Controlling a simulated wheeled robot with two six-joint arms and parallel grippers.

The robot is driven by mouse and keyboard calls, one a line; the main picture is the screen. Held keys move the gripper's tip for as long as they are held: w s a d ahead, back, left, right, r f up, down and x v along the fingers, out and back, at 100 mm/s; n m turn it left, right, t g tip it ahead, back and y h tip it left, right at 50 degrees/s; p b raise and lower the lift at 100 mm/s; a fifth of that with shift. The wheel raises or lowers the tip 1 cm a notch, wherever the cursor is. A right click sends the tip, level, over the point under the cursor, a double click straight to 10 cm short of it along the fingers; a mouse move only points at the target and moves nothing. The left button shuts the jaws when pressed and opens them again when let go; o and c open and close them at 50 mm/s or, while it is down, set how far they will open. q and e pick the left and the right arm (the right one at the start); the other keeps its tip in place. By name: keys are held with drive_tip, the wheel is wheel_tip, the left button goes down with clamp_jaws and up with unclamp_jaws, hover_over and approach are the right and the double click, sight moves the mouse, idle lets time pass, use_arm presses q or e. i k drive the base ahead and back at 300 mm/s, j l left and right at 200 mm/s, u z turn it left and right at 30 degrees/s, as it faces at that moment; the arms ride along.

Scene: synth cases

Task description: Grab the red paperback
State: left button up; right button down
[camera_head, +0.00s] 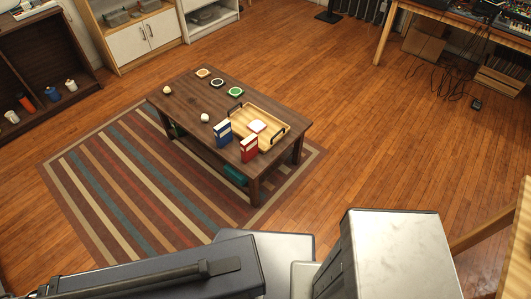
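The red paperback (249,149) stands upright near the front right end of the low dark wooden coffee table (185,108). A blue book (223,132) stands upright just to its left, with a small gap between them. A wooden tray (275,139) with dark handles lies right behind the red book, and a white item (257,127) sits in it. Neither of my grippers shows. Only large grey parts of my own body fill the bottom of the view, well short of the table.
Several coasters and small pale round items lie on the table, including a green coaster (235,92). The table stands on a striped rug (120,190). Wood floor is clear to its right. A dark shelf (45,60) is at left, a desk (465,25) with loose cables below at upper right.

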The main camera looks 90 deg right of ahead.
sight(249, 146)
drive_tip(key=z, duration=0.45)
drive_tip(key=j+z, duration=0.1)
drive_tip(key=z, duration=0.35)
drive_tip(key=k+z, duration=0.1)
drive_tip(key=z, duration=1.25)
drive_tip(key=k+z, duration=0.1)
drive_tip(key=z, duration=0.35)
drive_tip(key=i+j+z, duration=0.1)
drive_tip(key=i+j, duration=0.15)
drive_tip(key=i+j+z, duration=0.1)
drive_tip(key=j, duration=0.35)
drive_tip(key=i+j+z, duration=0.1)
drive_tip(key=i+j, duration=0.2)
drive_tip(key=j, duration=0.1)
